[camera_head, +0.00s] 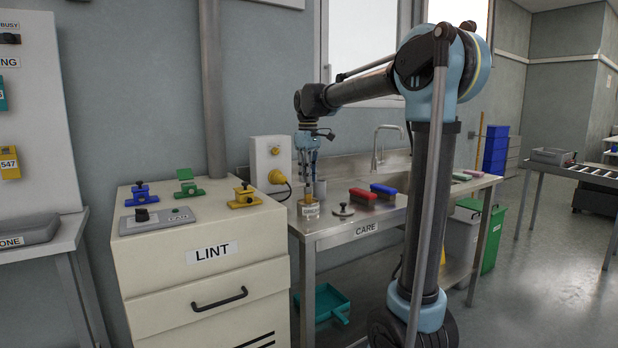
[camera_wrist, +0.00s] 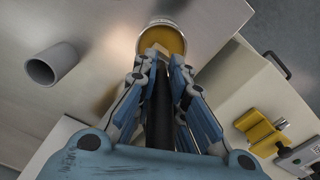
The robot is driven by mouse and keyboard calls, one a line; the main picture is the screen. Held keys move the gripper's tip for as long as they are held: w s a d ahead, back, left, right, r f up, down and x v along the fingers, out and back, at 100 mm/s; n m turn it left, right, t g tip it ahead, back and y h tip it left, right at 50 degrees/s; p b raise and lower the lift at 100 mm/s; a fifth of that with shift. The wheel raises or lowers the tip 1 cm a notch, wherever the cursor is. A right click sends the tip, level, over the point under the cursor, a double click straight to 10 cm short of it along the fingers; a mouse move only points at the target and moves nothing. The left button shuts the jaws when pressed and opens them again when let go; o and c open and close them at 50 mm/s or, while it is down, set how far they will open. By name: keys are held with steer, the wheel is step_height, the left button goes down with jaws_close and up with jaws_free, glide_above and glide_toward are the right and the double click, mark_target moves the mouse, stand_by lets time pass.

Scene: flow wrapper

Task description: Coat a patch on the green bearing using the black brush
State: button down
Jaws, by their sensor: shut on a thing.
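My gripper (camera_head: 307,150) hangs over the near left corner of the CARE bench, fingers down. In the wrist view my gripper (camera_wrist: 165,80) is shut on the black brush (camera_wrist: 160,115). The brush's pale tip is over or in the round opening of a jar (camera_wrist: 182,36) with amber contents; how deep it reaches I cannot tell. The jar (camera_head: 310,209) stands below my gripper in the head view. The green bearing (camera_head: 187,184) sits on the LINT cabinet's top, at the back, between the blue bearing (camera_head: 140,194) and the yellow bearing (camera_head: 243,198).
A grey cup (camera_wrist: 52,65) stands beside the jar. A grey panel (camera_head: 158,220) with a black knob lies before the bearings. A wall box with a yellow plug (camera_head: 277,177) is behind.

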mark_target(308, 186)
stand_by(0.4)
step_height(308, 186, up, 7)
stand_by(0.9)
steer(key=shift+s, duration=0.1)
stand_by(0.8)
